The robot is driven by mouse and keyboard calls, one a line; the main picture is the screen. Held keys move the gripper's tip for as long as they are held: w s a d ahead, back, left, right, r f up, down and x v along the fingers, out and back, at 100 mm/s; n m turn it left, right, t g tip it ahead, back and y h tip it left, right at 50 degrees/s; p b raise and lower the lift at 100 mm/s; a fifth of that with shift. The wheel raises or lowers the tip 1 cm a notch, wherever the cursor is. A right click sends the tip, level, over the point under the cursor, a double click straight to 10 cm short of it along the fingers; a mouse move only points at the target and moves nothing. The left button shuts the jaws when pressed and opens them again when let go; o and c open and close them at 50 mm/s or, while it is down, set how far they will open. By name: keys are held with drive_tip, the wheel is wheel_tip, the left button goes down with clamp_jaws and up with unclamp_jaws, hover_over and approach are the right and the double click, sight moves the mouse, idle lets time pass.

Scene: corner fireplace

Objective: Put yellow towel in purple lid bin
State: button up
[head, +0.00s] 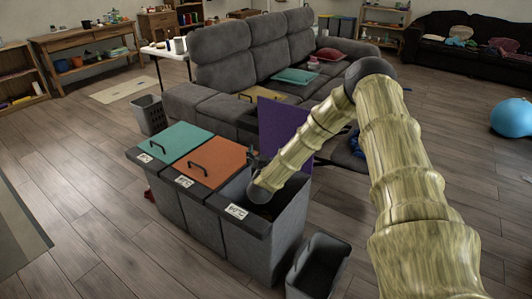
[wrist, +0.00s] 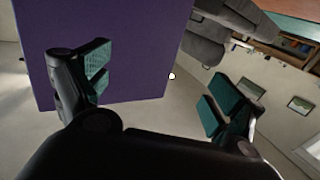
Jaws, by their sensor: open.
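The purple lid (head: 284,128) stands upright, open, at the back of the right-hand grey bin (head: 240,240). It also fills the upper left of the wrist view (wrist: 130,50). In the head view my arm reaches down to this bin's opening, and the gripper there is mostly hidden. In the wrist view my gripper (wrist: 155,88) is open, with nothing visible between its fingers; the left finger is in front of the purple lid. The bin's inside is mostly hidden.
Bins with a closed teal lid (head: 175,143) and a closed orange lid (head: 212,161) stand left of the open bin. A grey basket (head: 318,266) is on the floor to its right. The grey sofa (head: 225,58) is behind.

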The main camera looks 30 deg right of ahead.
drive_tip(key=v, duration=1.2)
drive_tip(key=s+a+f+n+y+p, duration=0.1)
drive_tip(key=a+f+y, duration=0.1)
drive_tip(key=a+f, duration=0.1)
drive_tip(key=s+a+f+n+g+y+p, duration=0.1)
drive_tip(key=s+a+f+y, duration=0.1)
drive_tip(key=a+f, duration=0.1)
drive_tip(key=s+a+f+n+y, duration=0.1)
drive_tip(key=s+a+f+y, duration=0.1)
drive_tip(key=a, duration=0.3)
drive_tip(key=shift+s+f+n+g+p, duration=0.25)
drive_tip(key=shift+f+n+g+p, duration=0.05)
drive_tip(key=shift+f+p, duration=0.15)
drive_tip(key=s+a+f+n+g+y+p, duration=0.1)
drive_tip(key=s+a+f+g+y, duration=0.15)
drive_tip(key=s, duration=0.25)
drive_tip(key=s+a+f+n+g+y+p, duration=0.1)
drive_tip(key=s+a+f+y, duration=0.1)
drive_tip(key=s+a+f, duration=0.3)
drive_tip(key=s+a+f+n+g+p, duration=0.1)
drive_tip(key=s+g, duration=0.8)
drive_tip(key=s, duration=1.8)
drive_tip(key=shift+s+a+n+p, duration=0.3)
drive_tip(key=shift+a+p, duration=0.35)
drive_tip(key=shift+p, duration=0.4)
drive_tip(key=shift+w+f+y, duration=0.1)
drive_tip(key=shift+y, duration=0.15)
